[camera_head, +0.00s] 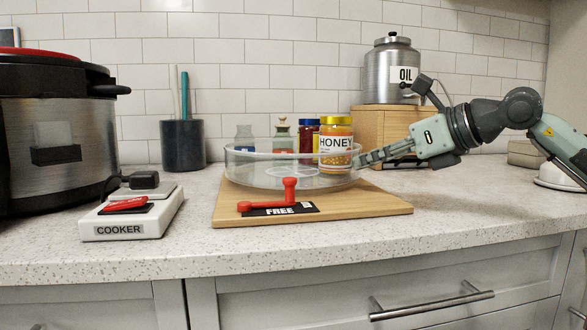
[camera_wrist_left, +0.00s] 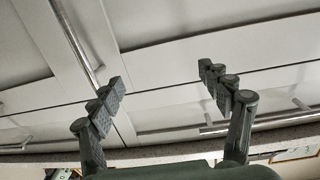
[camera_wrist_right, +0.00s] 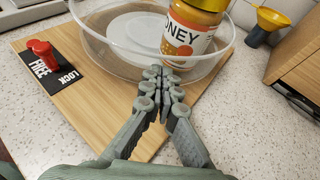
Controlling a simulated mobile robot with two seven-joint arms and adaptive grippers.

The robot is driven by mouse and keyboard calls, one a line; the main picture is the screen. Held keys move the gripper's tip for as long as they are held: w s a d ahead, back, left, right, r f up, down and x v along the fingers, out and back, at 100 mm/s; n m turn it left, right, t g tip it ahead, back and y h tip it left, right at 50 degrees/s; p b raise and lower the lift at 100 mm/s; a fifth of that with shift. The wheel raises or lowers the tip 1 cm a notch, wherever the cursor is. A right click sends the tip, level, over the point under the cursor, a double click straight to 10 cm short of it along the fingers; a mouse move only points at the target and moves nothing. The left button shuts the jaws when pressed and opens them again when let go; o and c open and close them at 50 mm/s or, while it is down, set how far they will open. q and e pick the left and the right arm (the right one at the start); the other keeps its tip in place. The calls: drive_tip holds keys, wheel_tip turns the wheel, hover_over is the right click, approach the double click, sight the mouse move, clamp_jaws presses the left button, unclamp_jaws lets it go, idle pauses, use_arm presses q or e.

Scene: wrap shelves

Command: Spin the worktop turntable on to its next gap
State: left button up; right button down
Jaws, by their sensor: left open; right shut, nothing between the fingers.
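The clear round turntable (camera_head: 245,173) sits on a wooden board (camera_head: 390,207) on the worktop. It carries a honey jar (camera_head: 336,146) at its right, a red jar with a blue lid (camera_head: 306,136) and two bottles (camera_head: 283,138) behind. A red lever (camera_head: 290,191) stands on the board in front, by a plate reading FREE. My right gripper (camera_head: 362,160) is shut and empty, its fingertips at the turntable's right rim; in the right wrist view the tips (camera_wrist_right: 163,73) meet the rim beside the honey jar. My left gripper (camera_wrist_left: 163,80) is open, before the drawer fronts.
A cooker (camera_head: 55,135) and a COOKER switch box (camera_head: 130,215) stand at the left. A dark cup (camera_head: 183,145) is behind. An OIL canister (camera_head: 391,68) stands on a wooden box (camera_head: 375,125) behind my right gripper. The front right worktop is clear.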

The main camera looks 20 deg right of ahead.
drive_tip(key=shift+s+d+f+b, duration=0.2)
drive_tip(key=shift+s+b, duration=0.1)
drive_tip(key=shift+b, duration=0.45)
drive_tip(key=s+d+b, duration=0.1)
drive_tip(key=s+b, duration=0.1)
drive_tip(key=shift+d+r+b, duration=0.1)
drive_tip(key=shift+b, duration=0.3)
drive_tip(key=shift+s+r, duration=0.1)
drive_tip(key=shift+s+d, duration=0.1)
drive_tip(key=shift+s+r, duration=0.2)
drive_tip(key=shift+s, duration=0.1)
drive_tip(key=v, duration=1.1)
drive_tip(key=shift+d, duration=0.15)
